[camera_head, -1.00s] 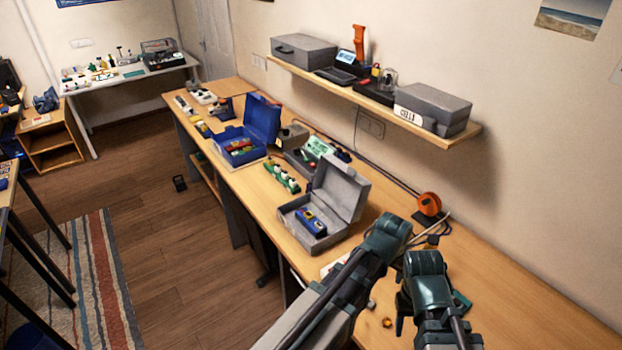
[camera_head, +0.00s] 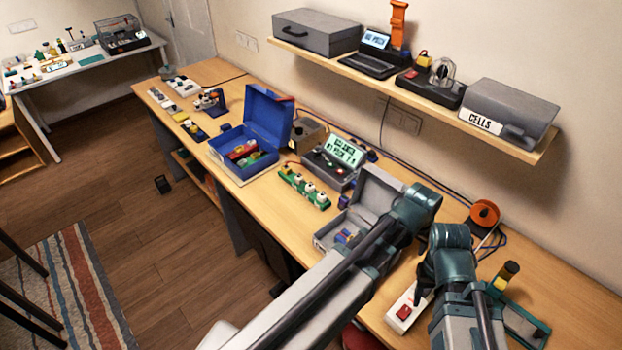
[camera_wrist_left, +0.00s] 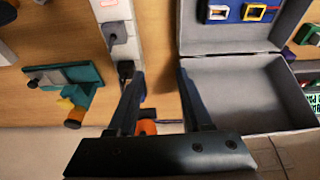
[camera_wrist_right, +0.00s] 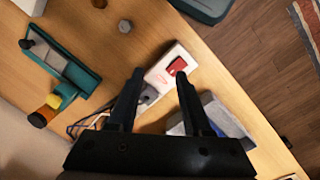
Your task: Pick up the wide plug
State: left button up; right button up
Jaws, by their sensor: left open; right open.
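A white power strip (camera_head: 397,314) with a red switch lies on the bench beside my right arm. The left wrist view shows the strip (camera_wrist_left: 105,10) with a grey plug (camera_wrist_left: 117,33) and a black plug (camera_wrist_left: 126,69) in it. I cannot tell for sure which is the wide plug. My left gripper (camera_wrist_left: 159,75) is open and empty, its left finger close to the black plug. My right gripper (camera_wrist_right: 160,75) is open above the strip (camera_wrist_right: 160,72), near the red switch; a grey plug (camera_wrist_right: 148,95) shows between its fingers.
A grey open case (camera_head: 328,236) stands beside my left arm. A teal stand (camera_head: 522,322) with a yellow and dark post is right of my right arm. An orange spool (camera_head: 485,213) and cables lie behind. A wall shelf (camera_head: 545,150) overhangs the back of the bench.

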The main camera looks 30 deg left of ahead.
aim_at(321, 197)
jog(key=i+j, duration=0.1)
jog(key=j, duration=0.35)
jog(key=i+j, duration=0.1)
jog(key=j, duration=0.4)
jog(key=i+j, duration=0.1)
jog(key=j, duration=0.35)
jog(key=i+j, duration=0.15)
jog(key=j, duration=0.35)
